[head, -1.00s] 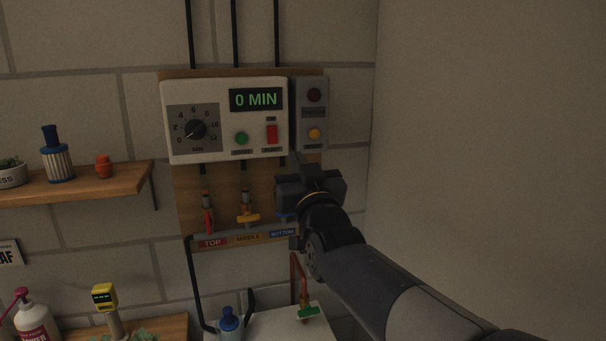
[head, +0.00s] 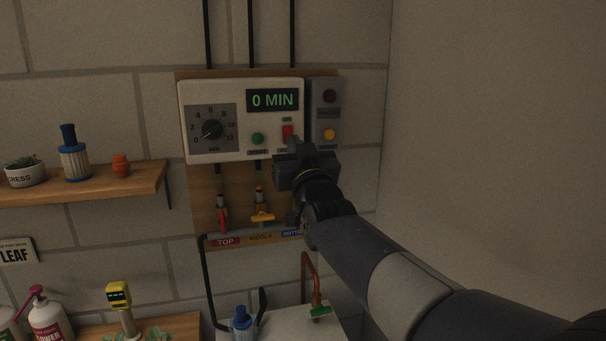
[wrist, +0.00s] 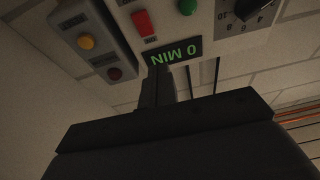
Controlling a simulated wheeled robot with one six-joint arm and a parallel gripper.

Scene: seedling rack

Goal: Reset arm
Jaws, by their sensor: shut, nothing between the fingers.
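My gripper (head: 296,148) is in front of the lower right of the white timer box (head: 187,122) in the head view. It partly covers the area under the red switch (head: 288,131). The gripper is shut and empty. In the wrist view, turned upside down, the closed fingers (wrist: 157,84) show near the display (wrist: 174,52) reading 0 MIN. The red switch also shows there (wrist: 142,23), clear of the fingers. I cannot tell whether the fingertips touch the box.
A grey panel (head: 325,98) with a dark lamp and a yellow button (head: 329,134) is to the right. Red (head: 223,219) and yellow (head: 262,217) valves hang below the box. A bare wall (head: 480,140) fills the right.

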